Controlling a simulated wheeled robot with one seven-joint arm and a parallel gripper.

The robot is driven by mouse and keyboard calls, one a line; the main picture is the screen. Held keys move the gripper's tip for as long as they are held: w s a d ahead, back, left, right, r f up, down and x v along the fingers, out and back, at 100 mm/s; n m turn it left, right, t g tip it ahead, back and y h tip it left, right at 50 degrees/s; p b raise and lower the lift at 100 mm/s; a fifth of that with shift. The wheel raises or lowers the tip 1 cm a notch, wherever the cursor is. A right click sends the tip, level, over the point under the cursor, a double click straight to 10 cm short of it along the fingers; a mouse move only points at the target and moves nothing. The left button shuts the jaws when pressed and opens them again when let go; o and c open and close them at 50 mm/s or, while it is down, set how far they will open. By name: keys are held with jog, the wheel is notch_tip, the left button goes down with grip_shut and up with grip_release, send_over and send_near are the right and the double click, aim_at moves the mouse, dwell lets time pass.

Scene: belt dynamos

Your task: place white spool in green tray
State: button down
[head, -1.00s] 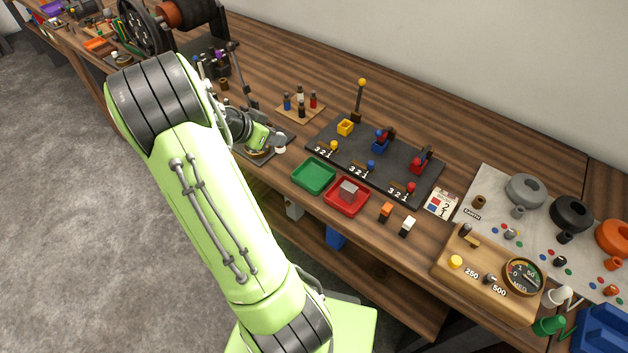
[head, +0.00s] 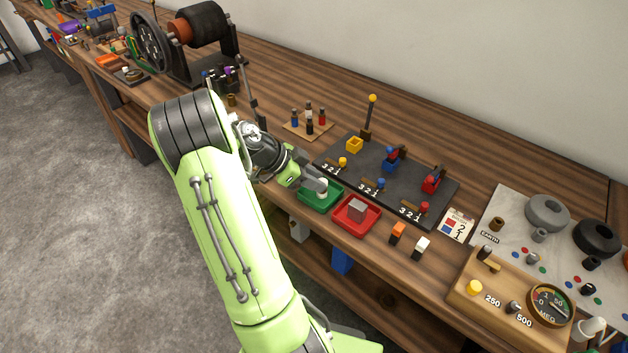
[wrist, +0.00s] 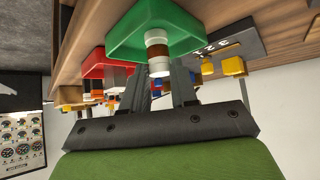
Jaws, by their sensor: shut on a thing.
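The white spool (head: 322,185) is at the tip of my gripper (head: 315,183), over the green tray (head: 310,201) in the head view. In the wrist view the spool (wrist: 158,66) shows white ends and a brown band, set between the two dark fingers of my gripper (wrist: 160,78). My gripper is shut on it. The green tray (wrist: 122,35) lies right behind the spool there. I cannot tell whether the spool touches the tray floor.
A red tray (head: 346,222) with a grey block (head: 357,210) stands just right of the green tray. A dark board (head: 420,187) with small levers lies behind both. Orange (head: 398,231) and white (head: 421,246) blocks stand to the right.

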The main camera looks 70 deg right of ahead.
jog(key=c, duration=0.9)
grip_release()
jog(key=w+a+r+n+t+p, duration=0.35)
jog(key=w+a+r+n, duration=0.25)
jog(key=w+a+r, duration=0.5)
jog(key=s+a+r+n+t+y, duration=0.1)
jog(key=a+r+n+t, duration=0.1)
jog(key=a+n, duration=0.6)
jog(key=s+a+r+n+t+y, duration=0.1)
jog(key=a+n+t, duration=0.3)
jog(key=a+n, duration=0.4)
jog(key=s+a+r+n+t+y, duration=0.1)
jog(key=a+n+t, duration=0.3)
jog(key=a+n, duration=0.4)
jog(key=shift+a+r+y, duration=0.25)
jog(key=shift+a+r, duration=0.05)
jog(key=shift+a, duration=0.5)
jog(key=shift+a+r+y, duration=0.2)
jog(key=shift+a+r, duration=0.05)
jog(key=shift+a, duration=0.55)
jog(key=shift+a+r+y, duration=0.25)
jog(key=shift+a+r, duration=0.05)
jog(key=shift+a, duration=0.5)
